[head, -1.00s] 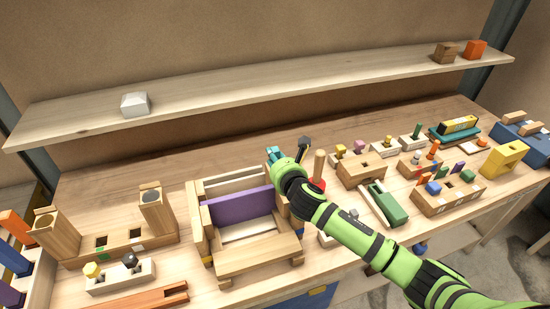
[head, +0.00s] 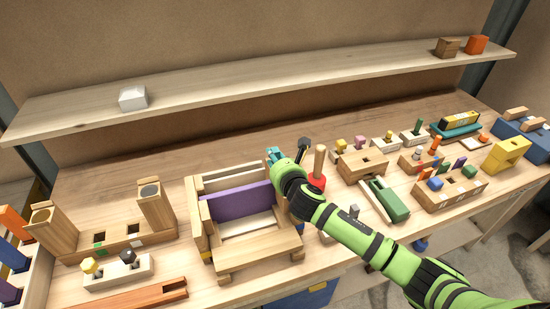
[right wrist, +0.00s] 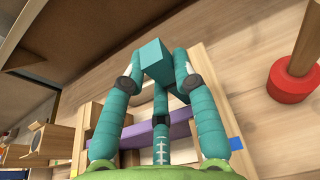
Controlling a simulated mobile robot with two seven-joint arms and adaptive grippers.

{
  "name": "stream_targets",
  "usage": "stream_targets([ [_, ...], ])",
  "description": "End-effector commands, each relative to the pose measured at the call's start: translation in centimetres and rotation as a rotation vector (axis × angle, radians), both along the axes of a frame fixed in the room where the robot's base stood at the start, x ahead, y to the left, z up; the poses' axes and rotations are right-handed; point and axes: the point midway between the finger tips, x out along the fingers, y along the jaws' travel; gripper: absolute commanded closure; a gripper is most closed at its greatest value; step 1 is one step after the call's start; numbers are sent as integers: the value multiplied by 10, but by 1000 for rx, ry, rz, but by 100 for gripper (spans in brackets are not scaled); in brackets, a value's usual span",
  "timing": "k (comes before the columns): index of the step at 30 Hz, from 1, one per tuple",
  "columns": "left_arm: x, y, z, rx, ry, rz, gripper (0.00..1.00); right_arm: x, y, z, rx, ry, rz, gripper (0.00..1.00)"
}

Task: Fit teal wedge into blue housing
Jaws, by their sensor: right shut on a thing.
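My right gripper (right wrist: 157,82) has teal fingers and is shut on the teal wedge (right wrist: 155,57), a block-shaped piece held at the fingertips. In the head view the gripper (head: 274,160) is at the back right corner of a wooden frame with a purple panel (head: 238,204), and the wedge is hard to tell from the fingers. A blue block (head: 522,137) with wooden pieces on top stands at the far right, far from the gripper; I cannot tell whether it is the blue housing. My left gripper is not in view.
A red-based wooden peg (head: 318,168) stands just right of my gripper, also in the right wrist view (right wrist: 292,80). Several peg blocks and a green piece (head: 388,201) fill the right side. A shelf (head: 260,80) runs behind. The table behind the frame is clear.

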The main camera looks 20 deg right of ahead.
Motion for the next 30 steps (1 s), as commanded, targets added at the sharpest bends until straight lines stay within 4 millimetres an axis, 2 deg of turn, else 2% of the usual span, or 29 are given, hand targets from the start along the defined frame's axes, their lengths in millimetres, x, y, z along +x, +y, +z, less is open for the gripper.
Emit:
stream_targets([
  [28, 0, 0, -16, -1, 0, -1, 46, 0, 0, -25, 0, 0, 1, 91],
  [29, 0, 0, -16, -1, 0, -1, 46, 0, 0, -25, 0, 0, 1, 68],
  [30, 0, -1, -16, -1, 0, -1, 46, 0, 0, -24, 0, 0, 1, 52],
])
